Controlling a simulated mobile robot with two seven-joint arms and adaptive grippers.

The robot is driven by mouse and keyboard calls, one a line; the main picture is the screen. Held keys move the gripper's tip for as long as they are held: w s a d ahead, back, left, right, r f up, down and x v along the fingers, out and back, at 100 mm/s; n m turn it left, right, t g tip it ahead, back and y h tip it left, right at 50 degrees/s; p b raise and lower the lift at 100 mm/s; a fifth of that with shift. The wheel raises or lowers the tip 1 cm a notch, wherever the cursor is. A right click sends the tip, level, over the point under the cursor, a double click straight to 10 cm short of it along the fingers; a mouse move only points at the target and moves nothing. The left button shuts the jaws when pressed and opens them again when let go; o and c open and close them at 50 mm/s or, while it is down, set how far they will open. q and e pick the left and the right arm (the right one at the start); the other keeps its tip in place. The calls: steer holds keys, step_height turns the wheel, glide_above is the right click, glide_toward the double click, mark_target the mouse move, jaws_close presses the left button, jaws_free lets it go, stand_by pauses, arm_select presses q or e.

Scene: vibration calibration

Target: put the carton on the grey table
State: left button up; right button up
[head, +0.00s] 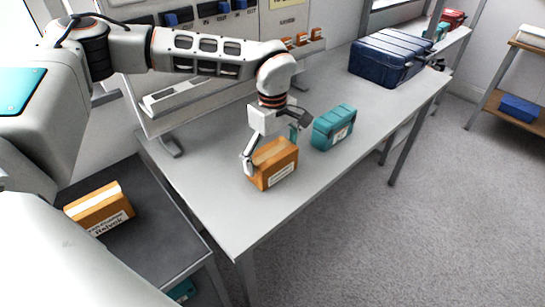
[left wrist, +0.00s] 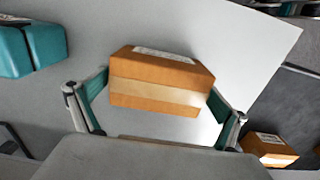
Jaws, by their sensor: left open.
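A brown carton (head: 276,173) with a pale tape strip and a white label stands upright on the light grey table (head: 215,200), near its front edge. My left gripper (head: 271,148) is over it, fingers spread open on either side of the carton. In the left wrist view the carton (left wrist: 160,82) lies between the two open fingers (left wrist: 157,103); I cannot tell whether they touch it. A second brown carton (head: 99,208) sits on a dark grey surface (head: 150,245) at lower left, also seen in the left wrist view (left wrist: 268,149). My right gripper is not seen.
A teal case (head: 333,128) stands close to the right of the carton. A dark blue case (head: 390,58) is at the table's far end. A panel with blue bins (head: 178,17) stands along the table's back. The table's front left is clear.

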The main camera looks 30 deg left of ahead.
arm_select(q)
step_height(320, 180, up, 11)
steer(key=shift+f+p, duration=0.15)
steer(key=shift+p, duration=0.55)
steer(key=shift+r, duration=0.65)
steer(key=shift+f, duration=0.1)
